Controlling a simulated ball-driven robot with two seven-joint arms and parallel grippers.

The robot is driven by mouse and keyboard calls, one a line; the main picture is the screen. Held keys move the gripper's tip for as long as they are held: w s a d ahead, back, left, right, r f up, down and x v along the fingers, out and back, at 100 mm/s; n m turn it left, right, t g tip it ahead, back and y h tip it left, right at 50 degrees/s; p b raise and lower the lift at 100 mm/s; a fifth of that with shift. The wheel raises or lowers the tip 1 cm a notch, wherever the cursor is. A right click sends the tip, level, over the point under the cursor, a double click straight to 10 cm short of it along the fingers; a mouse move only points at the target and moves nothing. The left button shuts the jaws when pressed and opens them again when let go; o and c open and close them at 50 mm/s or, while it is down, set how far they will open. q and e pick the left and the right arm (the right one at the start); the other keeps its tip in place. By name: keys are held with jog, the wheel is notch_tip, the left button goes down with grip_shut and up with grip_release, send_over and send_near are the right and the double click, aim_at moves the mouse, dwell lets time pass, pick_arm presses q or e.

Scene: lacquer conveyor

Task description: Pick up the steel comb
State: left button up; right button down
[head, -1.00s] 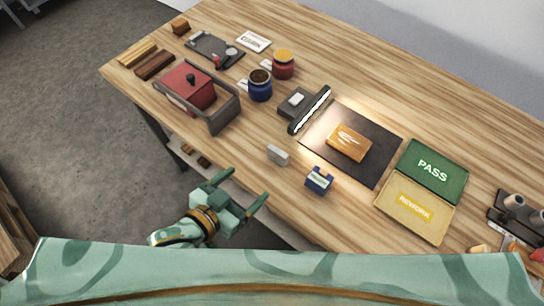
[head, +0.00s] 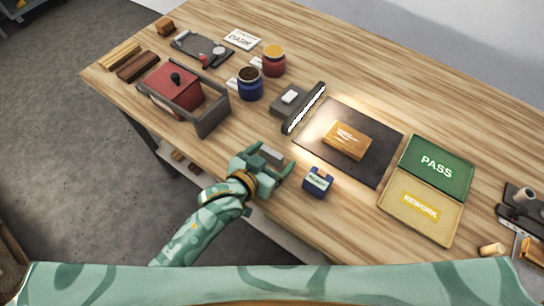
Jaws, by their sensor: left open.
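A small pale grey block (head: 271,154), which looks like the steel comb, is near the front edge of the table. My left gripper (head: 274,159) is open, with one finger on each side of the block. The fingers and palm hide part of it. I cannot tell whether the fingers touch it. My right gripper is not in view.
A small blue box (head: 317,181) stands close to the right of my left gripper. A dark mat (head: 374,167) with a wooden block (head: 347,140) lies beyond, beside a lit bar lamp (head: 304,108). A red-lidded box (head: 173,88) in a grey frame stands left.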

pick_arm(q)
jog(key=shift+w+d+f, duration=0.1)
jog(key=shift+w, duration=0.05)
jog(key=c, duration=1.1)
jog(key=shift+r, duration=0.2)
jog(key=shift+c, duration=0.2)
